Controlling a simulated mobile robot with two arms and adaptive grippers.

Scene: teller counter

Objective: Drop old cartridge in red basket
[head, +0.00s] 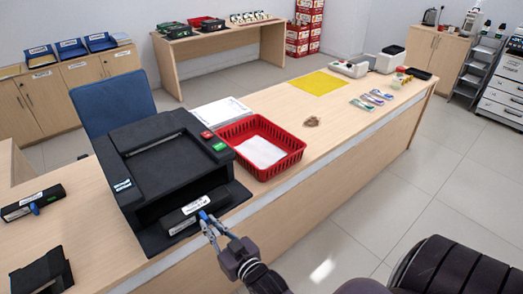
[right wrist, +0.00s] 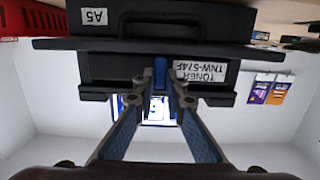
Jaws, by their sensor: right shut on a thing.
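The black toner cartridge (head: 179,218) sits in the front opening of the black printer (head: 165,160), with its white label and blue tab facing out. In the right wrist view its label (right wrist: 201,71) reads TONER, upside down. My right gripper (head: 206,221) is at the printer's front, shut on the blue tab (right wrist: 160,72) of this cartridge. The red basket (head: 290,160) stands on the counter right of the printer, with white paper lying in it. My left gripper is in no view.
Another black cartridge (head: 33,203) with a blue tab lies on the counter at left. A black item (head: 42,272) is at the lower left. Red and green buttons (head: 207,135) are on the printer beside the basket. A yellow mat (head: 319,83) lies farther along the counter.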

